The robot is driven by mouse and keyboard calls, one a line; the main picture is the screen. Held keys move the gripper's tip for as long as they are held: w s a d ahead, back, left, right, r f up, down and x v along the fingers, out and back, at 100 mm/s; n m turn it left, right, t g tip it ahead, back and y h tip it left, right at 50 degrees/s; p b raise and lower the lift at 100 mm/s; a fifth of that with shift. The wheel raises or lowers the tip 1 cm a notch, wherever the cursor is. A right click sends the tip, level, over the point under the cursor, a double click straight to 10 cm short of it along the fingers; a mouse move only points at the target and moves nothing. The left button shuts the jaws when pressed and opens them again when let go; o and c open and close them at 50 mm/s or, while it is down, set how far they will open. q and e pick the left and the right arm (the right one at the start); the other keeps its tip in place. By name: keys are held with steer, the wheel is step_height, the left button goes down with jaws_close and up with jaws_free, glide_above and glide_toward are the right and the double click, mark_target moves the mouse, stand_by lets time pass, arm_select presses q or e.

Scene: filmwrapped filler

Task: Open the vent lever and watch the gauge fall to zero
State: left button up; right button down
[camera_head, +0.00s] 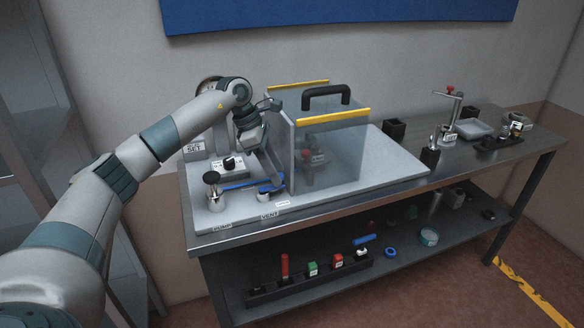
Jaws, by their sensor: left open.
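The vent lever (238,186) is a blue bar lying roughly level at the left end of the bench, behind the VENT label (269,216). The round gauge (207,83) stands at the back left. My arm covers most of its dial, so I cannot read the needle. My right gripper is not in view.
A clear box (340,160) with a black handle (326,94) and yellow edges stands right of my gripper. A metal knob post (213,190) stands by the PUMP label. A black holder (395,130) and small tools are farther right. The lower shelf holds colored parts.

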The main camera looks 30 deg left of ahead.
arm_select(q)
steer(key=n+p, duration=0.1)
steer(key=a+n+t+y+p, duration=0.1)
steer(key=n, duration=0.1)
steer(key=n+p, duration=0.2)
steer(key=shift+w+a+r+t+y, duration=0.15)
steer(key=shift+w+a+t+y, duration=0.15)
steer(key=shift+w, duration=0.05)
steer(key=n+p, duration=0.2)
steer(key=a+n+y+p, duration=0.1)
steer(key=n+p, duration=0.1)
steer(key=shift+a+t, duration=0.2)
steer(key=shift+t, duration=0.1)
steer(key=shift+a+n+y+p, duration=0.1)
steer(key=shift+n+y+p, duration=0.25)
steer(key=shift+n, duration=0.15)
steer(key=b+v, duration=0.6)
steer(key=v, duration=1.1)
steer(key=s+d+f+m+h, duration=0.1)
steer(key=d+h, duration=0.5)
steer(key=d, duration=0.9)
steer(key=s+d+f+m+h, duration=0.1)
steer(key=d+h, duration=0.6)
steer(key=d, duration=0.7)
steer(key=shift+s+d+t+p, duration=0.3)
steer(key=shift+d, duration=0.1)
